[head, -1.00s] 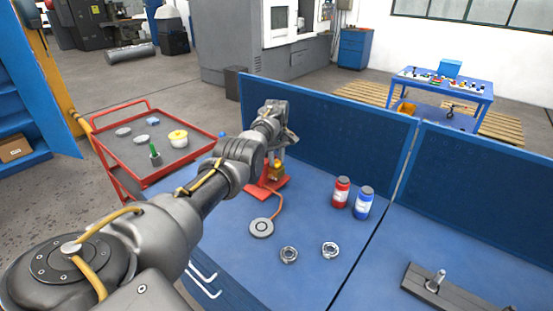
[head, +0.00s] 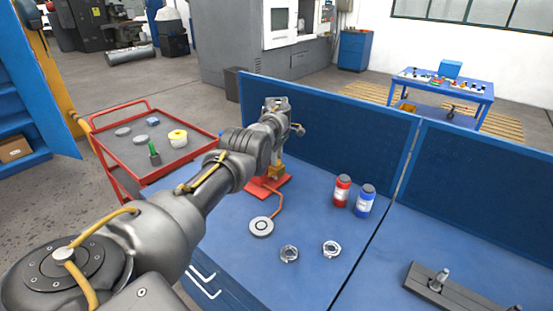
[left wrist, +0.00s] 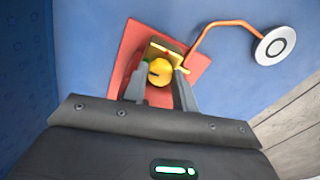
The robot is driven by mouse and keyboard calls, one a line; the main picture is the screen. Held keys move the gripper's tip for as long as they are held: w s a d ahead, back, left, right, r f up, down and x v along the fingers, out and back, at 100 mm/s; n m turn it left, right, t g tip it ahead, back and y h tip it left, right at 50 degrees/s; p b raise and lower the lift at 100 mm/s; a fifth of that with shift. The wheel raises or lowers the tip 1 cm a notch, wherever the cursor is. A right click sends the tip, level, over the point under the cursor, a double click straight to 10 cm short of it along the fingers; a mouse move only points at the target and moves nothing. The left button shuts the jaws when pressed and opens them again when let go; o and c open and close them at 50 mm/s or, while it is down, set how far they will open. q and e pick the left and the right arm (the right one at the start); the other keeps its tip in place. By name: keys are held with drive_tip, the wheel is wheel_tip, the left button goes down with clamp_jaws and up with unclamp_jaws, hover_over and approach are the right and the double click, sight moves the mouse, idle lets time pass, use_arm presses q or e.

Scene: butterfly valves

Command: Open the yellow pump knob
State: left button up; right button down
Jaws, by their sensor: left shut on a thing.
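The yellow pump knob (left wrist: 160,72) sits on a red base plate (left wrist: 128,50), which lies on the blue bench. In the left wrist view, my left gripper (left wrist: 160,84) has a finger on each side of the knob and is shut on it. In the head view, the pump's yellow part (head: 276,171) and red plate (head: 268,188) show below my left wrist, which hides the knob. An orange pipe runs from the pump to a round grey disc (head: 261,227), also in the left wrist view (left wrist: 276,46). My right gripper is out of view.
A red bottle (head: 342,191) and a blue bottle (head: 366,201) stand right of the pump. Two metal rings, (head: 289,254) and (head: 331,249), lie nearer. A blue partition (head: 330,125) rises behind. A red cart (head: 150,150) stands left.

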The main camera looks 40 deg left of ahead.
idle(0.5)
use_arm(q)
drive_tip(key=o, duration=0.7)
wheel_tip(320, 180, up, 11)
drive_tip(key=b, duration=0.1)
drive_tip(key=shift+b, duration=0.35)
drive_tip(key=shift+a+f, duration=0.1)
